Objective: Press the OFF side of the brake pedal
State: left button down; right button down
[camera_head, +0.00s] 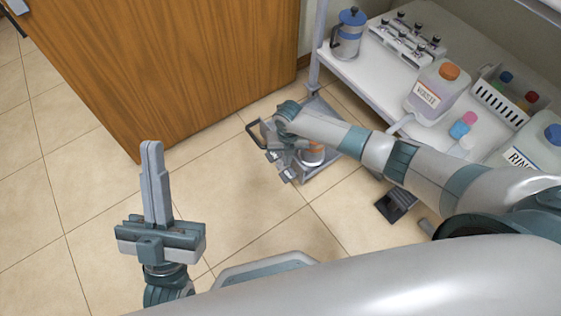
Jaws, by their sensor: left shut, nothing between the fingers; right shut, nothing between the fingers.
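A small grey wheeled cart (325,172) stands on the floor below the shelf, with a dark handle at its left end. The brake pedal and its OFF side cannot be told apart there; my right arm and gripper cover part of the cart. My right gripper (289,176) points down at the cart's front left side, shut and empty; whether it touches anything cannot be told. My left gripper (152,147) is shut and empty, pointing up over the bare floor at the left, well away from the cart.
A wooden door panel (170,65) stands behind at the left. An orange and white container (313,154) is on the cart. The white shelf (365,78) at the right holds a WASTE bottle (436,90) and racks. A black object (393,206) lies on the floor. The left floor is clear.

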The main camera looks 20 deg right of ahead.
pick_arm(q)
jog(key=shift+d+f+g+p, duration=0.25)
jog(key=shift+d+f+g, duration=0.15)
jog(key=shift+f, duration=0.15)
jog(key=shift+d+f+g+p, duration=0.25)
jog(key=shift+f+g, duration=0.15)
jog(key=shift+f, duration=0.1)
